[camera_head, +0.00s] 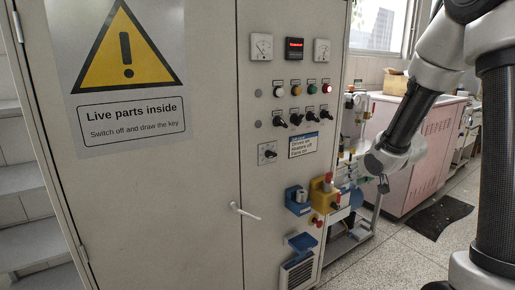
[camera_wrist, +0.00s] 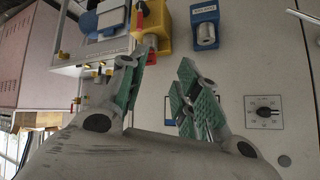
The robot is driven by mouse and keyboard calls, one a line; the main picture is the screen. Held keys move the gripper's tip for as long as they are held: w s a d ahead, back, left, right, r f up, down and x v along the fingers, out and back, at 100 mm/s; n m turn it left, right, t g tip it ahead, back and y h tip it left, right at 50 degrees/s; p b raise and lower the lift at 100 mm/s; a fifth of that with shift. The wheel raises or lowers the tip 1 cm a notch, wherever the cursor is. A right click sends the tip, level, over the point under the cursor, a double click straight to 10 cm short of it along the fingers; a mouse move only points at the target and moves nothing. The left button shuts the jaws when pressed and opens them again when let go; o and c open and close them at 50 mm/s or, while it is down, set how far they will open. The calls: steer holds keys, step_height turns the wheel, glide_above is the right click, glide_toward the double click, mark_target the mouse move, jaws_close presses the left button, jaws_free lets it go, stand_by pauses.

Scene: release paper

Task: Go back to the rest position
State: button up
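My arm comes in from the right in the head view, and my gripper (camera_head: 382,184) hangs to the right of the control cabinet (camera_head: 210,190). In the wrist view my gripper (camera_wrist: 164,76) shows two fingers with green pads, spread apart with nothing between them. The wrist view shows the cabinet face turned over, with a yellow box (camera_wrist: 180,28) beyond the fingers and a blue socket (camera_wrist: 205,30) beside it. The fingers appear apart from both.
The cabinet has a white handle (camera_head: 244,211), a rotary switch (camera_head: 267,153) and a row of black knobs (camera_head: 297,119). A yellow box (camera_head: 323,196) and blue socket (camera_head: 298,200) stick out from its face. A pink cabinet (camera_head: 430,140) stands behind my arm. Speckled floor (camera_head: 390,255) is open at lower right.

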steer(key=s+d+r+g+h, duration=0.1)
steer(key=s+d+g, duration=0.15)
steer(key=s, duration=0.65)
steer(key=s+d+r+g+h, duration=0.1)
steer(key=s+d+g+h, duration=0.15)
steer(key=s, duration=0.65)
steer(key=s+a+r+y, duration=0.1)
steer(key=s+a+r, duration=0.1)
steer(key=s+r, duration=0.3)
steer(key=s+a+r+n+y, duration=0.1)
steer(key=s+r, duration=0.3)
steer(key=s, duration=0.6)
steer(key=shift+a+r, duration=0.4)
steer(key=shift+a, duration=0.2)
stand_by(0.5)
